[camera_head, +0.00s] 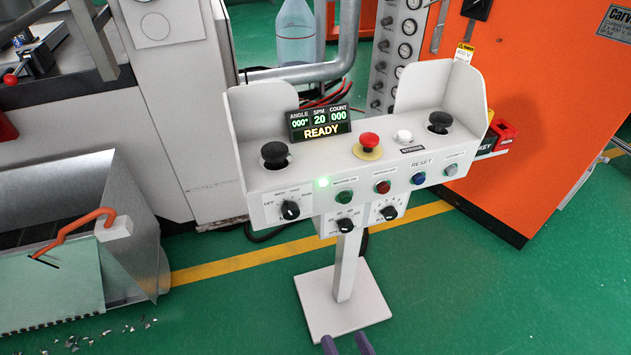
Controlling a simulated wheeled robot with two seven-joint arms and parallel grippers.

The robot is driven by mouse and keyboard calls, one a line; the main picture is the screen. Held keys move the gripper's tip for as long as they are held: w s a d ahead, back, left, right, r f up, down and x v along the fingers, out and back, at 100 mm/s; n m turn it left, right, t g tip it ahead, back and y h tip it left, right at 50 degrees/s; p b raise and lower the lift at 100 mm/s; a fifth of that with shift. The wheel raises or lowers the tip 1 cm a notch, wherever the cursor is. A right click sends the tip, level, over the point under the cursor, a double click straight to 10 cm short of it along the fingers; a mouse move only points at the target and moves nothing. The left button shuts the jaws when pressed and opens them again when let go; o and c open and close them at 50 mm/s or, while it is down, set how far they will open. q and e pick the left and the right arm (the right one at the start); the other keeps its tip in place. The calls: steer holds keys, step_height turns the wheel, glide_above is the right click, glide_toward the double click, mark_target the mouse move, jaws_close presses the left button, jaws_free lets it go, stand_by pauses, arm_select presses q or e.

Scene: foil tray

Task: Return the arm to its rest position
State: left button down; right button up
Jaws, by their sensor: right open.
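Only the two purple-grey fingertips of my right gripper (346,344) show, at the bottom edge of the head view. They stand apart with nothing between them, and they appear in front of the near edge of the control stand's base plate (318,318). The rest of the right arm is out of the picture. My left gripper and left arm are not in view.
A white control stand (346,260) carries a panel with a red stop button (369,140), black palm buttons and a lit READY display (320,122). A machine with a metal chute (135,225) is left; an orange cabinet (545,110) is right. Green floor (480,290) is clear at lower right.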

steer(key=s+d+f+n+g+h, duration=0.2)
steer(key=s+d+f+n+g, duration=0.2)
steer(key=d+f, duration=0.65)
steer(key=s+d+f+n+g+h, duration=0.3)
steer(key=d+f+g, duration=0.3)
steer(key=d, duration=0.7)
steer(key=s+d+f+g+h, duration=0.2)
steer(key=s+d+g+h, duration=0.1)
steer(key=s+d, duration=0.5)
steer(key=s+d+f+g+h, duration=0.2)
steer(key=s+d+g+h, duration=0.1)
steer(key=s+d, duration=0.45)
steer(key=s+g, duration=0.1)
steer(key=s, duration=0.3)
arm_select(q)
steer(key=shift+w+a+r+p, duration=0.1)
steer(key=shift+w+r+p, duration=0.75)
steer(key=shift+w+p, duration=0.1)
arm_select(e)
steer(key=s+a+f+y, duration=0.1)
steer(key=a+f+y, duration=0.1)
steer(key=a, duration=0.9)
steer(key=s+a+f+m+y, duration=0.1)
steer(key=a+f+y, duration=0.1)
steer(key=a, duration=0.9)
steer(key=shift+a+f, duration=0.35)
steer(key=shift+f, duration=0.05)
